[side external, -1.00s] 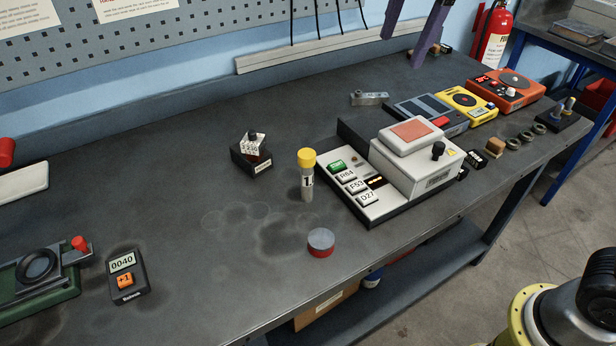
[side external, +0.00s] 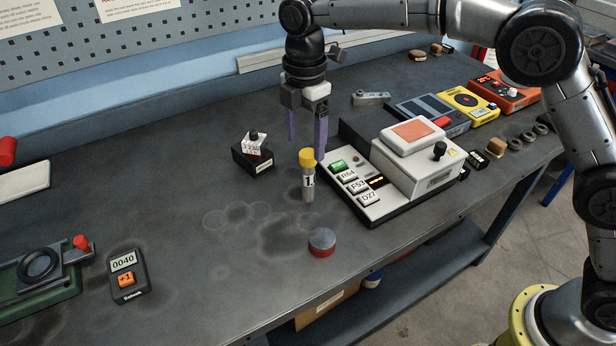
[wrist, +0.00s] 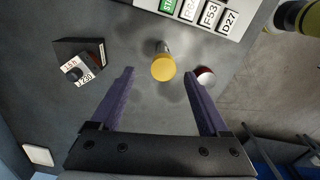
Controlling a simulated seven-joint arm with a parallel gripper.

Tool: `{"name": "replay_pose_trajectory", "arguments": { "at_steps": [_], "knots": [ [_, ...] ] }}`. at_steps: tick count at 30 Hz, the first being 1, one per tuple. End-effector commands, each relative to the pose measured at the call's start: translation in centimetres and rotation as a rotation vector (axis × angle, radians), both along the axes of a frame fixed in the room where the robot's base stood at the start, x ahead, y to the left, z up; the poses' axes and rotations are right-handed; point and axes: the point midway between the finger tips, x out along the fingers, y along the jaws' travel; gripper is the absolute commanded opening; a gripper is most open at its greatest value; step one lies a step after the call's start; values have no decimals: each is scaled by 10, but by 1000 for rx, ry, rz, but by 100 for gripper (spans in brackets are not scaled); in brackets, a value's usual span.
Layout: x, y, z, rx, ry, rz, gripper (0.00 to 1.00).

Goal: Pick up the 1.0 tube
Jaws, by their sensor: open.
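The 1.0 tube (side external: 308,184) stands upright on the bench, with a yellow cap and a label on which a "1" can be read. It also shows in the wrist view as a yellow cap (wrist: 163,68) seen from above. My gripper (side external: 306,150), with two purple fingers, points down just behind the tube, its tips at about cap height. In the wrist view my gripper (wrist: 158,72) is open and empty, and the cap lies between and slightly beyond the fingertips. The fingers do not appear to touch the tube.
A white and black device (side external: 420,175) stands close right of the tube. A small black block with a white dial (side external: 252,152) is to the left. A red and grey puck (side external: 321,242) lies in front. A counter (side external: 127,275) is front left. The bench between is clear.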

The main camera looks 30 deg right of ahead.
Motion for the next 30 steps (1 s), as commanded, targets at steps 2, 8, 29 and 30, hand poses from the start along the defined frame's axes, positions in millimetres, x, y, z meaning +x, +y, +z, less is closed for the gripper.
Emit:
{"name": "replay_pose_trajectory", "arguments": {
  "at_steps": [2,8,29,30],
  "knots": [
    [0,0,-10,0,2,0,79],
    [-1,-1,-22,0,1,-1,79],
    [-4,-3,-70,0,-1,-1,70],
    [-4,-3,-70,0,-1,-1,63]
  ]
}}
